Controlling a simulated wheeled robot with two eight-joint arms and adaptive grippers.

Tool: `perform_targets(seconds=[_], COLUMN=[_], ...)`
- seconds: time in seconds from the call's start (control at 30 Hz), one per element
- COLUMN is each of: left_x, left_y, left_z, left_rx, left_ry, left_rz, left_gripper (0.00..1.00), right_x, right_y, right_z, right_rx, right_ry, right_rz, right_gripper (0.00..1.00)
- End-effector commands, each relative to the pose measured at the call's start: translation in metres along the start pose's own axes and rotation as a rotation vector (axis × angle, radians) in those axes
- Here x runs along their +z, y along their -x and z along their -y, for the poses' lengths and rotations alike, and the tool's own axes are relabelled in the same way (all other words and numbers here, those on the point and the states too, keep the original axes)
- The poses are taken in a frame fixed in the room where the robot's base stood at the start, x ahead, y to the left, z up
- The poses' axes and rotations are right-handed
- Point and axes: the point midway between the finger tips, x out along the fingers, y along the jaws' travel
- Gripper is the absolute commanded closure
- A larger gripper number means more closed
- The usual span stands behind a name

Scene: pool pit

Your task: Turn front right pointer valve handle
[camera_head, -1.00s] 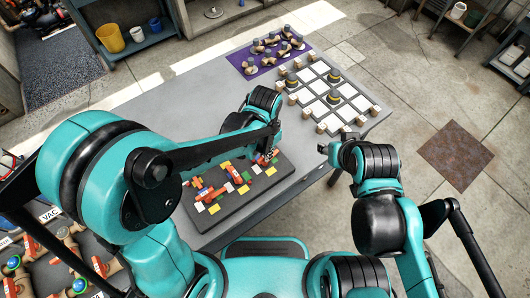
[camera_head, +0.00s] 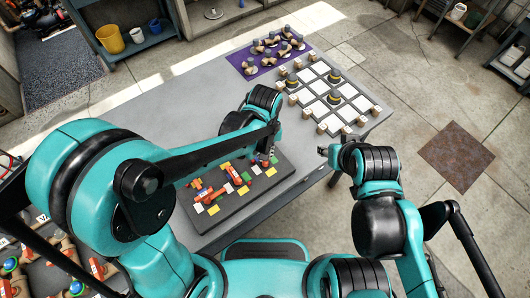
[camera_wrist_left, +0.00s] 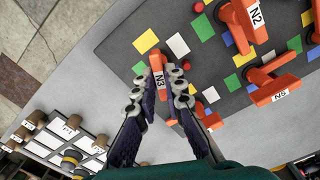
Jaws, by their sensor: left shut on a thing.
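A dark board (camera_head: 255,203) with orange pointer handles and coloured patches lies on the grey table. My left gripper (camera_wrist_left: 171,84) is shut on the orange handle labelled N3 (camera_wrist_left: 158,76), near a board edge in the wrist view. Its fingers lie on both sides of the handle and hide part of it. In the head view the left gripper (camera_head: 268,160) is at the board's right end, and the held handle is mostly hidden. Other handles, N2 (camera_wrist_left: 243,25) and N5 (camera_wrist_left: 272,88), stand apart from the fingers. My right gripper (camera_head: 326,153) is off the table's right edge, apart from the board.
A purple mat (camera_head: 240,62) with several small pieces lies at the table's back. A grid of white squares (camera_head: 318,87) edged with wooden blocks lies on the right. Bare table (camera_head: 190,90) lies left of these. Crowded valve parts (camera_head: 25,270) sit at lower left.

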Motion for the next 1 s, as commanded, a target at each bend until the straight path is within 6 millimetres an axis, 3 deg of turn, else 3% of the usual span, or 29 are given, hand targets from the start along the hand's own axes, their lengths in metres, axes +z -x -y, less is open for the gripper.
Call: perform_targets(seconds=[0.5, 1.0], left_x=[-0.0004, -0.0004], left_y=[0.0001, 0.0002], left_z=[-0.0001, -0.0001], left_rx=[0.000, 0.001], left_ry=[0.369, 0.456], left_rz=[-0.001, -0.001], left_gripper=[1.00, 1.00], right_x=[0.0015, 0.0018], right_y=[-0.0021, -0.0025], right_z=[0.0000, 0.0000], right_rx=[0.000, 0.000], right_ry=[0.000, 0.000], right_rz=[0.000, 0.000], right_gripper=[0.60, 0.60])
